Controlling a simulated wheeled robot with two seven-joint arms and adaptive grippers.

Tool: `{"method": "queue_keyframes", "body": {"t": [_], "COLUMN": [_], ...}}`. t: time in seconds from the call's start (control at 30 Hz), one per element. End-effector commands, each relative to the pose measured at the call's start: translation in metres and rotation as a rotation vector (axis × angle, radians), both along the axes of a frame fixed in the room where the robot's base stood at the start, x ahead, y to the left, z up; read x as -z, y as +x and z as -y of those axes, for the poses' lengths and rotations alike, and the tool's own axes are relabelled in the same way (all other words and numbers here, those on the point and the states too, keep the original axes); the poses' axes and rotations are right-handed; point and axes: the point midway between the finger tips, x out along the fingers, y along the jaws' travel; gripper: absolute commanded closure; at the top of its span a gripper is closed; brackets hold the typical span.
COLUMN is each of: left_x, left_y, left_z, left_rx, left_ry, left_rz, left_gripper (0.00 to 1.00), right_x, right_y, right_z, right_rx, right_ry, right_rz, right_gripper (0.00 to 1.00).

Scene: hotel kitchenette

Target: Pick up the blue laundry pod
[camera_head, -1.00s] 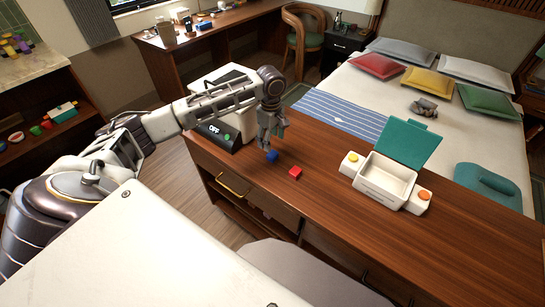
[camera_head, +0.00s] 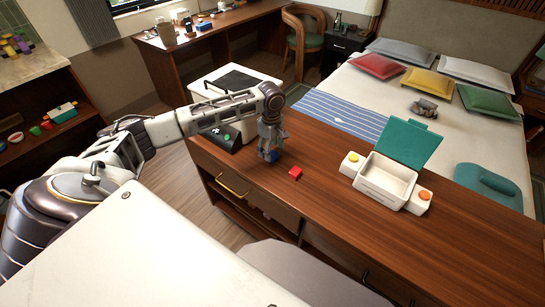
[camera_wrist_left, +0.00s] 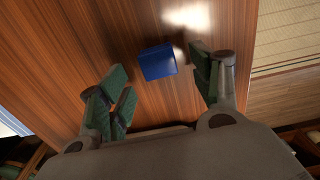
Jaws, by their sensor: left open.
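The blue laundry pod (camera_wrist_left: 157,62) is a small blue block lying on the wooden counter. In the left wrist view it sits between and just beyond the green-padded fingers of my left gripper (camera_wrist_left: 160,88), which are spread apart and not touching it. In the head view my left gripper (camera_head: 268,152) points down over the pod (camera_head: 273,156), hiding most of it. My right gripper does not show.
A red block (camera_head: 295,173) lies on the counter (camera_head: 330,215) just right of the gripper. A white box with an open teal lid (camera_head: 385,180) stands farther right. A white appliance (camera_head: 236,88) stands left behind the gripper.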

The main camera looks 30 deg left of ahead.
Motion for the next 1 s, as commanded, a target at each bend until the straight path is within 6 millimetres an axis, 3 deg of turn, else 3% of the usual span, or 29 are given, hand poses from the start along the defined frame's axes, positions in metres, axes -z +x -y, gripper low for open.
{"method": "queue_keyframes", "body": {"t": [0.23, 0.73, 1.0], "left_x": [0.022, 0.023, 0.023], "left_y": [0.0, 0.0, 0.0], "left_z": [0.0, 0.0, 0.0], "left_rx": [0.0, 0.0, 0.0], "left_ry": [0.0, 0.0, 0.0], "left_rz": [0.001, 0.001, 0.001], "left_gripper": [0.36, 0.36, 0.69], "right_x": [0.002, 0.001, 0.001], "right_y": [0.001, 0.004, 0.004], "right_z": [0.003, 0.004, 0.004], "right_rx": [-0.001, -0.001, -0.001], "right_ry": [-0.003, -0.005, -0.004], "right_rz": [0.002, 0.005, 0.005], "right_gripper": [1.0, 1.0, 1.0]}}
